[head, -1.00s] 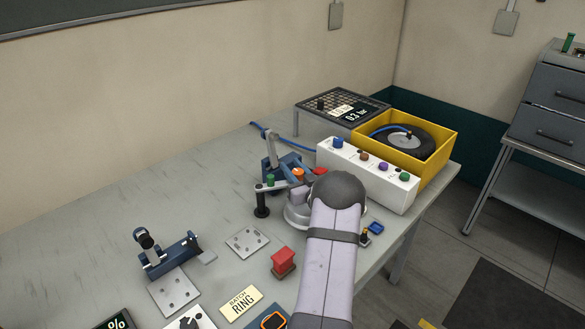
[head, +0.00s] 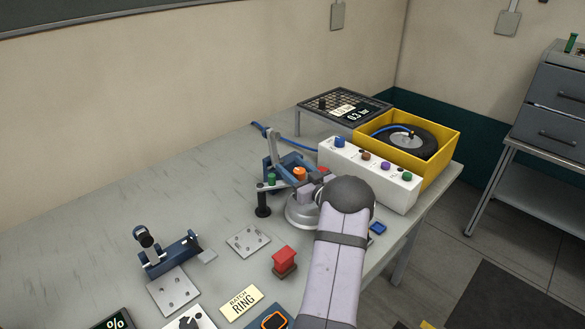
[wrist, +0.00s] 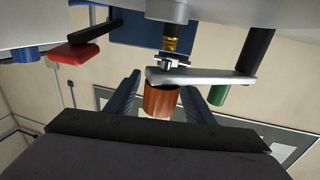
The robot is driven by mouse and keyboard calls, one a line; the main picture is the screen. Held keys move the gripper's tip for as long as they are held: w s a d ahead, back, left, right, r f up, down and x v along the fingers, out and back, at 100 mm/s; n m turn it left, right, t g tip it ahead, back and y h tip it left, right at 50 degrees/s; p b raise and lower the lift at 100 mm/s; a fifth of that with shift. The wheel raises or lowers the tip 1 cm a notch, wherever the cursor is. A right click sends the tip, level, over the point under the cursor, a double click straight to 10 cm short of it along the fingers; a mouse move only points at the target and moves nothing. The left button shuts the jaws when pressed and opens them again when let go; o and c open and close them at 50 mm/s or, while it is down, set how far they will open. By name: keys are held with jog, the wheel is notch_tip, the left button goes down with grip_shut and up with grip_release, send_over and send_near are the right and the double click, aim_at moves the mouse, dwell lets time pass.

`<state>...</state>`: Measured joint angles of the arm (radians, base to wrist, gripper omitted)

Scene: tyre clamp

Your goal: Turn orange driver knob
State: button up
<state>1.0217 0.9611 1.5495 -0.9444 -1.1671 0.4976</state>
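The orange driver knob (head: 299,173) is on the blue clamp fixture (head: 271,165) in the head view. In the wrist view the orange knob (wrist: 160,100) shows large, against a grey lever bar (wrist: 205,76) with a brass fitting behind it. My gripper (wrist: 160,88) has its two blue fingers on either side of the knob, with visible gaps, so it is open and I see no contact. In the head view my arm covers part of the fixture, and the fingers are hard to make out.
A green knob (wrist: 218,95) and a black post (wrist: 258,50) stand close to the right finger. A red handle (wrist: 80,52) is at upper left. A white box with coloured knobs (head: 372,185) and a yellow crate (head: 438,165) stand behind my arm.

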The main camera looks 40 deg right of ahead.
aim_at(303, 176)
jog(key=shift+s, duration=0.1)
jog(key=s+b, duration=0.1)
jog(key=s, duration=0.2)
jog(key=s+a+b, duration=0.1)
jog(key=s, duration=0.2)
jog(key=shift+s+a, duration=0.1)
jog(key=shift+s, duration=0.1)
jog(key=shift+s+a, duration=0.1)
jog(key=shift+s, duration=0.2)
dwell(0.3)
